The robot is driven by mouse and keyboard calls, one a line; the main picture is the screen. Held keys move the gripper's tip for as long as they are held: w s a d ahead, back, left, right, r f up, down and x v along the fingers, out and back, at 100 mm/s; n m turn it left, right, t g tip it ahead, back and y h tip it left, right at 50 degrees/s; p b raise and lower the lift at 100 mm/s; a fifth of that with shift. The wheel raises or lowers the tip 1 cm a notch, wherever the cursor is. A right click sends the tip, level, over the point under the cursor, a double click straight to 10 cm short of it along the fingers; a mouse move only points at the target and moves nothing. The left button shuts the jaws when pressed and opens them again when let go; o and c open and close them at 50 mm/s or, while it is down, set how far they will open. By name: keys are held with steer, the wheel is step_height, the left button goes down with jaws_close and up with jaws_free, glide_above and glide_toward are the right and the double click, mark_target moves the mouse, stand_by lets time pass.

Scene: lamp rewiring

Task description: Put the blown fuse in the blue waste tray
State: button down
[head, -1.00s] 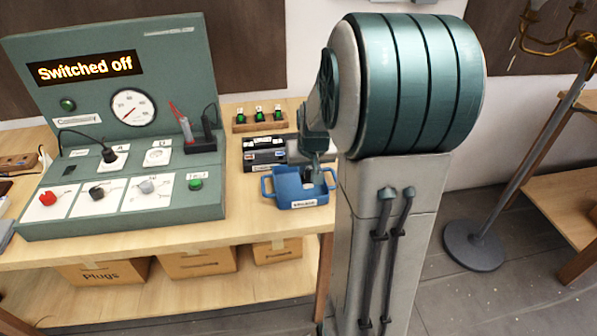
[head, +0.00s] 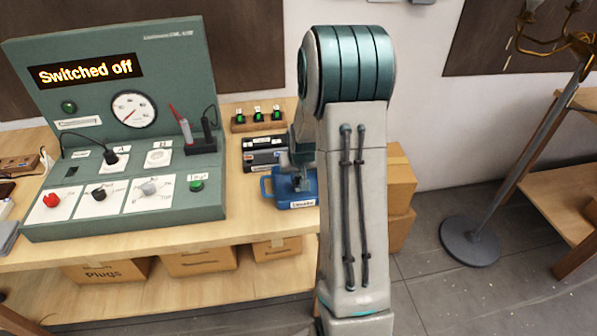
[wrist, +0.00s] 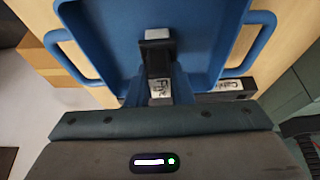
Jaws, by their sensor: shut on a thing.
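The blue waste tray (head: 297,203) stands on the bench right of the test panel, with a white label on its front and a handle at each side. In the wrist view the tray (wrist: 105,30) fills the top middle. My gripper (head: 303,180) is low over the tray, partly hidden by my arm. In the wrist view my gripper (wrist: 157,66) is shut on the fuse (wrist: 160,88), a small piece with a pale lettered face. It lies within the tray's outline; I cannot tell whether it touches the floor.
The test panel (head: 120,120) reads "Switched off". Black labelled boxes (head: 262,155) stand just behind the tray. A wooden rack (head: 258,123) with several green pieces is farther back. Cardboard boxes (head: 400,190) and a lamp stand (head: 525,150) are to the right.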

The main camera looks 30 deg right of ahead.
steer(key=shift+f, duration=0.1)
steer(key=c, duration=1.7)
jaws_free()
steer(key=shift+f, duration=0.1)
steer(key=o, duration=0.4)
steer(key=shift+r, duration=0.2)
steer(key=shift+s+r, duration=0.15)
steer(key=shift+r, duration=0.4)
steer(key=b+v, duration=0.2)
steer(key=v, duration=0.9)
steer(key=s+a+r+n, duration=0.1)
steer(key=s+a+r, duration=0.2)
steer(key=s+a, duration=0.4)
steer(key=s+a+r+n+y, duration=0.1)
steer(key=s+a, duration=0.6)
steer(key=s, duration=0.8)
steer(key=shift+a+r+n+g, duration=0.4)
steer(key=shift+r+n, duration=0.2)
steer(key=shift+r, duration=0.3)
